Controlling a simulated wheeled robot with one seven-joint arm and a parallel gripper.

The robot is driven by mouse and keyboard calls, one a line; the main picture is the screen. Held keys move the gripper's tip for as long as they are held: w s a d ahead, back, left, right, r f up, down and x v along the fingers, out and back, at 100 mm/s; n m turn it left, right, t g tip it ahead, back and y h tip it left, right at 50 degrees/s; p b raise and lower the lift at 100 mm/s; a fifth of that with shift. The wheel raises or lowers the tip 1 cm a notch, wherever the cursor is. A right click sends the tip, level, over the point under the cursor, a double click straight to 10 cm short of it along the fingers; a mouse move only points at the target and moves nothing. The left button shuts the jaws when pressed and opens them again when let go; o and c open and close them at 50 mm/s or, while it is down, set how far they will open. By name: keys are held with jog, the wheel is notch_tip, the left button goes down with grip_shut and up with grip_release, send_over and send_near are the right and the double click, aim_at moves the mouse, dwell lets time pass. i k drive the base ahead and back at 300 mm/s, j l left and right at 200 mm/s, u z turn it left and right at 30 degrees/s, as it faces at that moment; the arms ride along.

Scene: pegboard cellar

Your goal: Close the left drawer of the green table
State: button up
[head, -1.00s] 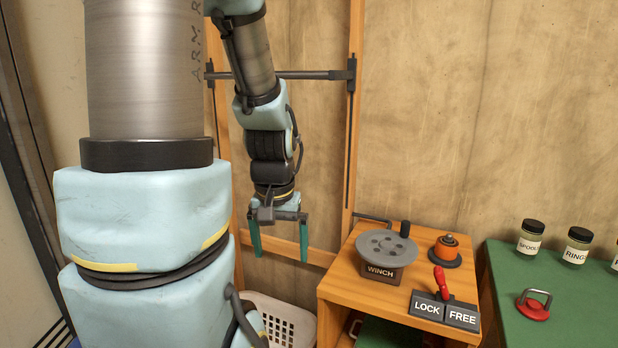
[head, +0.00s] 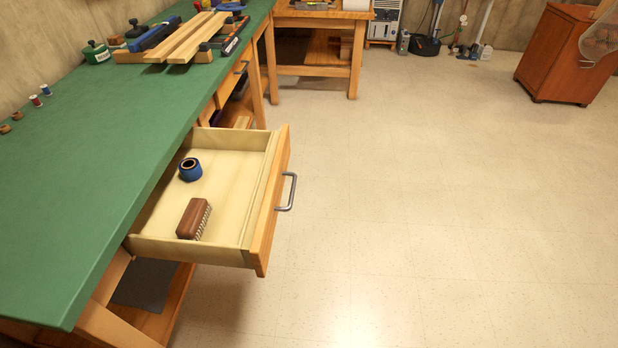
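The green table (head: 95,165) runs along the left of the head view. One of its drawers (head: 268,215) is pulled well out over the floor, with a grey metal handle (head: 288,191) on its wooden front. Inside the open drawer lie a brown brush (head: 193,218) and a blue ring-shaped object (head: 190,169). Farther along the same table, another drawer front with a handle (head: 241,68) appears shut. My gripper is not in view.
Wooden planks (head: 172,38) and tools lie on the table's far end. A wooden bench (head: 322,22) stands at the back and a reddish-brown cabinet (head: 562,55) at the far right. The pale floor (head: 420,190) right of the drawer is clear.

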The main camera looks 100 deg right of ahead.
aim_at(245, 171)
jog(key=k+l+z, duration=0.75)
jog(key=k+l, duration=0.15)
jog(key=l, duration=0.2)
jog(key=k+l, duration=0.2)
jog(key=k+l+z, duration=0.1)
jog(key=l, duration=0.35)
jog(key=k+l, duration=0.2)
jog(key=l, duration=0.15)
jog(key=k+l+z, duration=0.1)
jog(key=l, duration=0.25)
jog(key=k+l, duration=0.2)
jog(key=l, duration=0.15)
jog(key=k+l, duration=0.15)
jog(key=l, duration=0.2)
jog(key=l+u, duration=0.1)
jog(key=u, duration=0.15)
jog(key=j+u, duration=0.15)
jog(key=u, duration=0.2)
jog(key=i+j+u, duration=0.1)
jog(key=u, duration=0.25)
jog(key=i+j+u, duration=0.1)
jog(key=u, duration=0.25)
